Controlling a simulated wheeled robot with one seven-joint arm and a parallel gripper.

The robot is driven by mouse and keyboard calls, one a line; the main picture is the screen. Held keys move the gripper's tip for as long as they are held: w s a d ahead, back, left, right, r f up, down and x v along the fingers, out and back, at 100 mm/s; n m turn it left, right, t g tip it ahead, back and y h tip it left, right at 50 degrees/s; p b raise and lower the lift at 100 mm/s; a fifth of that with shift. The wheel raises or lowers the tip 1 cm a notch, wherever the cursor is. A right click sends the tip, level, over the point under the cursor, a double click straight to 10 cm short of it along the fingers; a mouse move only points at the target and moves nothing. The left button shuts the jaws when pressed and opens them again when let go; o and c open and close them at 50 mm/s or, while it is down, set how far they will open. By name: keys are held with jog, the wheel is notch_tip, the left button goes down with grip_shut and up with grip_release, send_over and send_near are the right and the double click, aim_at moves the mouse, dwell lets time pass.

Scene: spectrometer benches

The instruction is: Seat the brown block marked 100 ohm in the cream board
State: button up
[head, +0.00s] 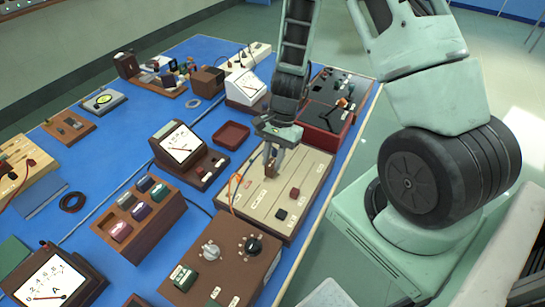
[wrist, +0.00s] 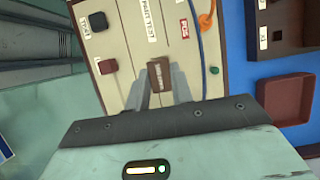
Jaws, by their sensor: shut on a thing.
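The brown block (wrist: 159,74) is between the fingertips of my gripper (wrist: 160,84), with small marking on its face too blurred to read. My gripper (head: 271,163) is shut on it and points down over the cream board (head: 312,172). The block shows as a small brown piece (head: 270,170) in the head view. The cream board (wrist: 130,54) lies beneath the block in the wrist view, with printed labels, a dark block (wrist: 98,21) and a red block (wrist: 107,66). I cannot tell whether the block touches the board. Its underside is hidden.
A wooden rack (head: 152,235) with several coloured blocks stands left of the board. A brown box with knobs (head: 255,270) is in front, a meter (head: 190,150) to the left, an empty red tray (head: 231,134) behind left. An orange lead (head: 236,180) lies on the board's left side.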

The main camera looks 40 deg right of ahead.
jog(key=shift+f+b, duration=1.25)
jog(key=shift+f, duration=0.5)
jog(key=o, duration=1)
jog(key=shift+o, duration=0.2)
jog(key=v, duration=1.7)
jog(key=shift+r, duration=0.2)
